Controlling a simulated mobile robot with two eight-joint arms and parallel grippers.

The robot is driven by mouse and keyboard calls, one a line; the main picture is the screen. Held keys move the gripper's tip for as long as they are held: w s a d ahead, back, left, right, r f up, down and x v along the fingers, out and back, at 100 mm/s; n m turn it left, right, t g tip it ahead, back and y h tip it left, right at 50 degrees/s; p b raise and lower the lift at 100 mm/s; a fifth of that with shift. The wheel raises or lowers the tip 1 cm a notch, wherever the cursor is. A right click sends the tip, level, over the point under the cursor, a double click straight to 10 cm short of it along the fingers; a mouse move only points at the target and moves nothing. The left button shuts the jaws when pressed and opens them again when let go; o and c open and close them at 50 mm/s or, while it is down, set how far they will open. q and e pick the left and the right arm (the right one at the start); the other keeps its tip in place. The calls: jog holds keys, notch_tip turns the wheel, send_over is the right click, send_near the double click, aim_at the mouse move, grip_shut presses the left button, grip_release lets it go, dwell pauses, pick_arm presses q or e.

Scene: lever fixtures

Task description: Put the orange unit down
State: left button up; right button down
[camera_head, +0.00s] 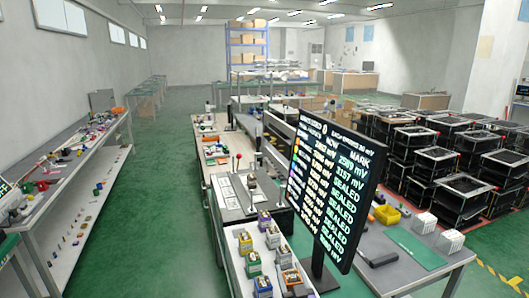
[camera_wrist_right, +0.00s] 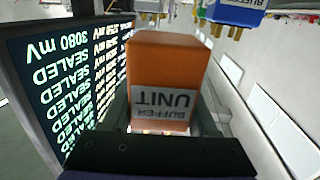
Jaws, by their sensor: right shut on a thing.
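The orange unit (camera_wrist_right: 165,65), a block labelled "BUFFER UNIT", fills the middle of the right wrist view, its label upside down. My right gripper (camera_wrist_right: 163,125) is shut on it, with dark fingers at its two sides. What lies under the unit is hidden, so I cannot tell whether it touches a surface. In the head view an orange-topped unit (camera_head: 291,277) shows at the bottom edge, beside the display stand; dark parts are close to it. My left gripper is not in view.
A tall display (camera_head: 332,178) with readings stands close on the right; it also fills the left of the wrist view (camera_wrist_right: 65,85). Purple (camera_head: 264,220), green (camera_head: 254,262) and blue (camera_head: 262,286) units stand nearby on the bench. A blue unit (camera_wrist_right: 237,12) shows at the wrist view's top.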

jog(key=w+d+f+m+h, duration=0.2)
jog(key=d+h, duration=0.1)
jog(key=d, duration=0.7)
jog(key=shift+w+d, duration=0.2)
jog(key=shift+a+f, duration=0.1)
jog(key=shift+a, duration=0.05)
